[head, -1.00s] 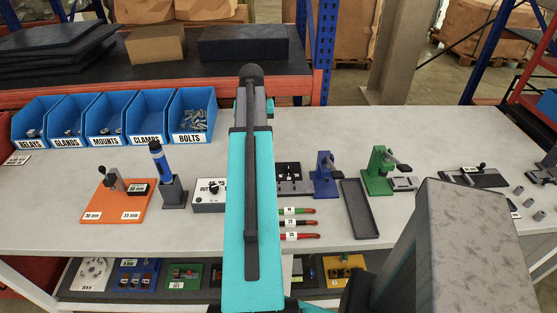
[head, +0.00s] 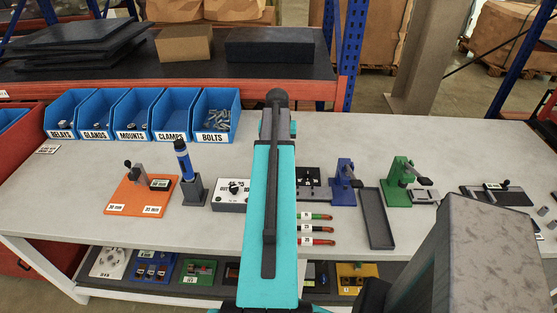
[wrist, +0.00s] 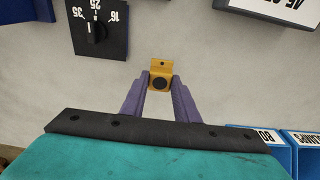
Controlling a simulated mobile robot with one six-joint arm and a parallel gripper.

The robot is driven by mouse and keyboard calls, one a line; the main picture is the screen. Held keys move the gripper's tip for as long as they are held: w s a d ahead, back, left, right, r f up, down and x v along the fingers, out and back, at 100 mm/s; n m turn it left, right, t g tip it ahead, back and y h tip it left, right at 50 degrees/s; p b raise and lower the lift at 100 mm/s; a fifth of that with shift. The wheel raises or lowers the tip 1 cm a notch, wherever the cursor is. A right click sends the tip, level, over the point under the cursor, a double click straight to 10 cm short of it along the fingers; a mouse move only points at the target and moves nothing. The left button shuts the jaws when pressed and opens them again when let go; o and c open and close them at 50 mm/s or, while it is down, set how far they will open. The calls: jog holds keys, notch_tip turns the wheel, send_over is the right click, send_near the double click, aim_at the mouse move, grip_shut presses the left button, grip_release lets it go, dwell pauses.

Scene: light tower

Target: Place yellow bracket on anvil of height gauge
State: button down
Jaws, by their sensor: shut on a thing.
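The yellow bracket (wrist: 161,64) is between the fingertips of my gripper (wrist: 160,83) in the wrist view. It has a flat tab with a small hole and a dark round spot. My gripper is shut on it above the pale bench top. In the head view my arm hides the gripper and bracket. An orange base (head: 130,196) with a grey post, black knob and dark display stands left on the bench. It may be the height gauge, but I cannot tell for sure, and its anvil is too small to make out.
Blue bins (head: 215,115) line the back left of the bench (head: 110,165). A blue screwdriver in a holder (head: 194,190), a dial box (head: 230,195), a blue press (head: 343,178), a grey tray (head: 376,218) and a green press (head: 398,180) stand along it. A dark dial plate (wrist: 98,28) shows in the wrist view.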

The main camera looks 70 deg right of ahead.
jog(key=shift+f, duration=0.1)
jog(key=shift+f+p, duration=0.5)
jog(key=shift+f, duration=1.25)
jog(key=shift+f, duration=0.15)
jog(key=c, duration=1.4)
grip_release()
jog(key=shift+r, duration=0.2)
jog(key=shift+s+a+r+b, duration=0.1)
jog(key=shift+a+r+b, duration=0.25)
jog(key=shift+r, duration=1.65)
jog(key=shift+s+a+r+b, duration=0.1)
jog(key=shift+r+b, duration=0.4)
jog(key=shift+r, duration=1.45)
jog(key=shift+s+a+r+b, duration=0.1)
jog(key=shift+a+r+b, duration=0.25)
jog(key=shift+r, duration=1.65)
jog(key=shift+d, duration=0.1)
